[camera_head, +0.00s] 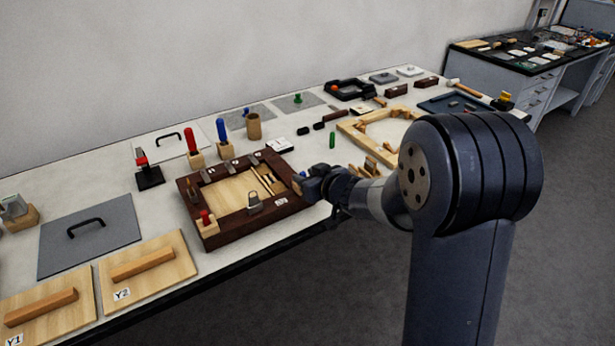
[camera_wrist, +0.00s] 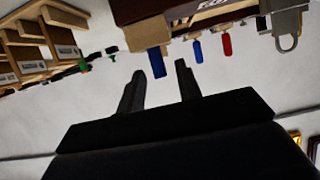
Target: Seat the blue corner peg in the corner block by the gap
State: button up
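The blue corner peg (camera_wrist: 157,62) shows in the wrist view against a tan wooden corner block (camera_wrist: 148,33) at the end of the dark frame. How deep it sits in the block cannot be told. My gripper (camera_wrist: 158,76) is open, with one finger on each side of the peg and clear space between. The fingers do not visibly touch it. In the head view my gripper (camera_head: 299,183) is at the right corner of the dark wooden frame (camera_head: 241,231) and hides the block and peg there. A red peg stands in the frame's front-left corner block (camera_head: 208,226).
A grey padlock-like piece (camera_head: 254,206) stands on the frame's near side. Tall red (camera_head: 191,141) and blue (camera_head: 221,130) handled tools stand in blocks behind it. A light wooden frame (camera_head: 353,130) lies to the right. The table's front edge runs below my arm.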

jog(key=p+v, duration=0.1)
jog(key=v, duration=1.1)
jog(key=b+x, duration=0.1)
jog(key=x, duration=1.1)
jog(key=shift+r, duration=0.85)
jog(key=shift+f, duration=0.15)
